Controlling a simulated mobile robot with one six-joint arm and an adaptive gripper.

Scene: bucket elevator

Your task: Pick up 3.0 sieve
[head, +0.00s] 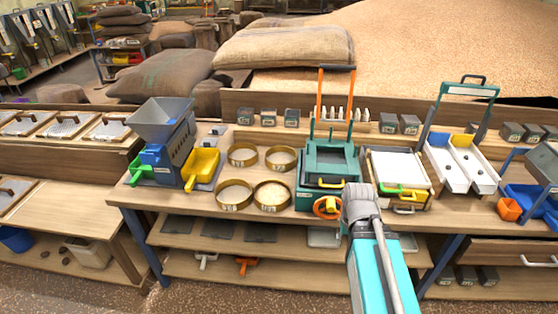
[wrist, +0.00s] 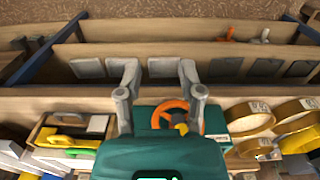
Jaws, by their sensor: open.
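Several round brass-rimmed sieves stand in a cluster on the bench: back left (head: 243,146), back right (head: 281,150), front left (head: 234,205) and front right (head: 272,205). They carry small white labels, too small to read, so I cannot tell which is the 3.0 sieve. Some sieves also show at the right of the wrist view (wrist: 297,105). My gripper (wrist: 158,80) is open and empty, its two grey fingers apart. It is near the green machine (head: 330,160) with the orange handwheel (wrist: 168,112), to the right of the sieves in the head view. My fingers are not clear in the head view.
A grey hopper machine with a yellow scoop (head: 203,165) stands left of the sieves. Shelves (head: 200,235) lie below the bench. Little bare bench surrounds the sieves.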

